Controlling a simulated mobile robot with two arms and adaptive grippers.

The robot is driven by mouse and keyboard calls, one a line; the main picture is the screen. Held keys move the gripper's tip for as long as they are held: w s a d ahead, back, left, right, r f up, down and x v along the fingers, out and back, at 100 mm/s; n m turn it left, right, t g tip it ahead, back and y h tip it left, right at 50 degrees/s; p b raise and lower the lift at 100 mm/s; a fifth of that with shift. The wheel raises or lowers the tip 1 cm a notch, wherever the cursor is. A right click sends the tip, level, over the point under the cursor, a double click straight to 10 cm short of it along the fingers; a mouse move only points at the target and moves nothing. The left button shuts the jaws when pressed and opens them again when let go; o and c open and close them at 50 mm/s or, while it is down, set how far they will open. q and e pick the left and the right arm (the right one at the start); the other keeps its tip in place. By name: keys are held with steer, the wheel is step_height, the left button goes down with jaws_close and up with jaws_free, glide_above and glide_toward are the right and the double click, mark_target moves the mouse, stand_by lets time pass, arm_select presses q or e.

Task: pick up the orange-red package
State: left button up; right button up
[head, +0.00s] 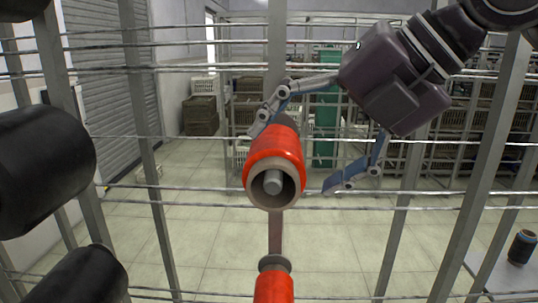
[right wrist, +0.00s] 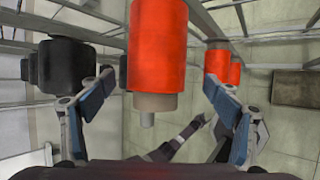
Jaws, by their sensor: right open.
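The orange-red package (head: 272,150) is a bobbin on a grey core, mounted on a peg of the rack in the middle of the head view. Its core end faces the camera. It also shows in the right wrist view (right wrist: 157,45), at top centre between the two fingers. My right gripper (head: 298,152) comes in from the upper right and is open. One finger shows at the package's upper left and the other to its right, with a clear gap there. In the right wrist view the fingers (right wrist: 159,80) stand apart from the package on both sides. My left gripper is not seen.
A second orange-red package (head: 273,288) sits below. Black packages (head: 40,170) fill the left side. Thin metal rails (head: 430,206) and uprights (head: 155,190) cross the view. A dark bobbin (head: 522,247) stands at the lower right. Crates (head: 200,115) are far back.

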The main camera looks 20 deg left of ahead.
steer(key=shift+w+a+f+p, duration=0.1)
steer(key=shift+a+f+p, duration=0.3)
steer(key=shift+p, duration=0.5)
steer(key=shift+x, duration=0.9)
steer(key=shift+w+a+f+p, duration=0.15)
steer(key=shift+a+f, duration=0.1)
steer(key=shift+a, duration=0.25)
steer(key=shift+w+a+f+p, duration=0.15)
steer(key=shift+a+f, duration=0.1)
steer(key=shift+a, duration=0.2)
steer(key=shift+d, duration=0.1)
steer(key=shift+s+d, duration=0.1)
steer(key=shift+d, duration=0.05)
steer(key=shift+c, duration=1.9)
steer(key=c, duration=0.8)
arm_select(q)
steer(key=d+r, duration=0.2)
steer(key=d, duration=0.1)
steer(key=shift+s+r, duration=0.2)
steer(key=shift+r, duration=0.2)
arm_select(e)
steer(key=shift+c, duration=1.3)
